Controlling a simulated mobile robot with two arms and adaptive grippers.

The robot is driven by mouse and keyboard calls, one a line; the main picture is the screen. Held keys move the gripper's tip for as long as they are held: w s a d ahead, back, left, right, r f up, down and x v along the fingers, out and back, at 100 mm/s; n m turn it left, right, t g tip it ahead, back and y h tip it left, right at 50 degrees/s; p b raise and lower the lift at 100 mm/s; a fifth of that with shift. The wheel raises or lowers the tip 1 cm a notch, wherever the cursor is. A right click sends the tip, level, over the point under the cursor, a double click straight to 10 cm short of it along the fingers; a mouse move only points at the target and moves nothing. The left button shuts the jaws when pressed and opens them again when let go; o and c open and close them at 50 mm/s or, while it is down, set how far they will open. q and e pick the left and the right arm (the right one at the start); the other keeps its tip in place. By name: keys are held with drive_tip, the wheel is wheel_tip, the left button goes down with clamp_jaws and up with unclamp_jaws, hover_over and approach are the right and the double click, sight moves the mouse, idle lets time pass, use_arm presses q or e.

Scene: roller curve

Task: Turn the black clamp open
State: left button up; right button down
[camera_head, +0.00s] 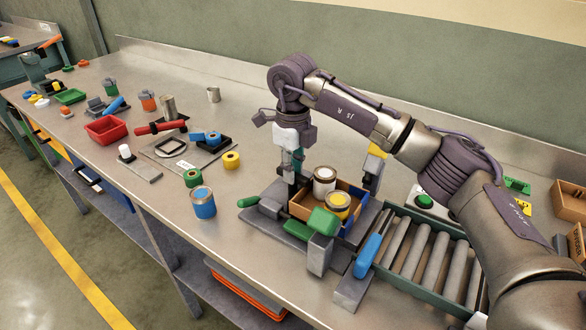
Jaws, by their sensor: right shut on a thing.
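My right gripper (293,178) reaches down from above at the back left corner of a small crate (316,213) on a grey fixture (270,203). Its fingers are shut on a dark upright piece, which I take for the black clamp (292,190). The fingers hide most of it, so its turn angle cannot be told. Other clamps on the fixture have green handles (323,221) and a blue handle (368,256). My left gripper is not in view.
A roller conveyor (428,256) lies to the right. A blue can (203,203), tape rolls (231,160) and a red tray (105,130) are left. The table's front middle is mostly clear.

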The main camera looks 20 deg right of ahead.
drive_tip(key=m, duration=0.9)
drive_tip(key=shift+r, duration=0.1)
drive_tip(key=m, duration=0.4)
drive_tip(key=shift+w+m, duration=0.1)
drive_tip(key=shift+m, duration=2.1)
drive_tip(key=c, duration=1.1)
unclamp_jaws()
wheel_tip(320, 180, up, 12)
